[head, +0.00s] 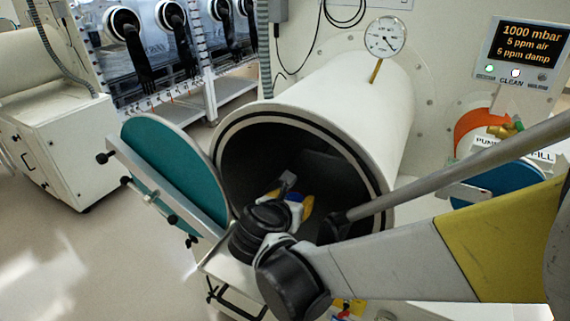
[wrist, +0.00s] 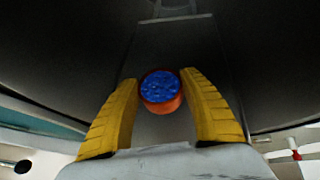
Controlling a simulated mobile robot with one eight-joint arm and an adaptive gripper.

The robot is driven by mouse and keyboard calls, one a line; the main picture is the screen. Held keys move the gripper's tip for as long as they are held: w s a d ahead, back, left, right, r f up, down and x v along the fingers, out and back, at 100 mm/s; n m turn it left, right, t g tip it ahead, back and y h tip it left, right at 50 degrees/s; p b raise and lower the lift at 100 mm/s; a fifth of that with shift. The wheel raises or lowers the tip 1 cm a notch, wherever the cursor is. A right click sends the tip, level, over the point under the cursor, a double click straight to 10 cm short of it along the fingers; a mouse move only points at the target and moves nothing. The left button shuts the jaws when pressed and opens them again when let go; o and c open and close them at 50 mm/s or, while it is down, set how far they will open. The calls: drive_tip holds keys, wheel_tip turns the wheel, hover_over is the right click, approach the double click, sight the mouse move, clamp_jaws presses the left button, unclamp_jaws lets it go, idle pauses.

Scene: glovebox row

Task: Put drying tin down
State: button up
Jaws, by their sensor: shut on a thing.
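The drying tin (wrist: 160,88) is a small round orange tin, filled to the top with blue grains. In the wrist view it sits between the yellow fingers of my gripper (wrist: 161,84), which are shut on it near their tips. In the head view my gripper (head: 290,196) reaches just inside the open mouth of the white antechamber tube (head: 345,110). The tin cannot be made out there. A grey flat surface (wrist: 205,55) runs along the dark tube ahead of and below the tin. I cannot tell whether the tin touches it.
The round teal door (head: 165,160) stands swung open at the left of the tube mouth. A gauge (head: 384,37) stands on top of the tube. A display (head: 527,45) reads 1000 mbar, 5 ppm air, 5 ppm damp. The tube walls close in around my gripper.

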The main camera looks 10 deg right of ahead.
wheel_tip(320, 180, down, 3)
drive_tip(key=shift+a+f+b, duration=0.15)
drive_tip(key=shift+b, duration=0.35)
drive_tip(key=shift+f+b, duration=0.8)
drive_tip(key=shift+f, duration=1.15)
drive_tip(key=shift+f, duration=0.1)
drive_tip(key=o, duration=1.2)
drive_tip(key=shift+r, duration=0.2)
drive_tip(key=p+v, duration=0.3)
drive_tip(key=v, duration=0.9)
drive_tip(key=shift+f+p, duration=0.1)
drive_tip(key=shift+p, duration=0.2)
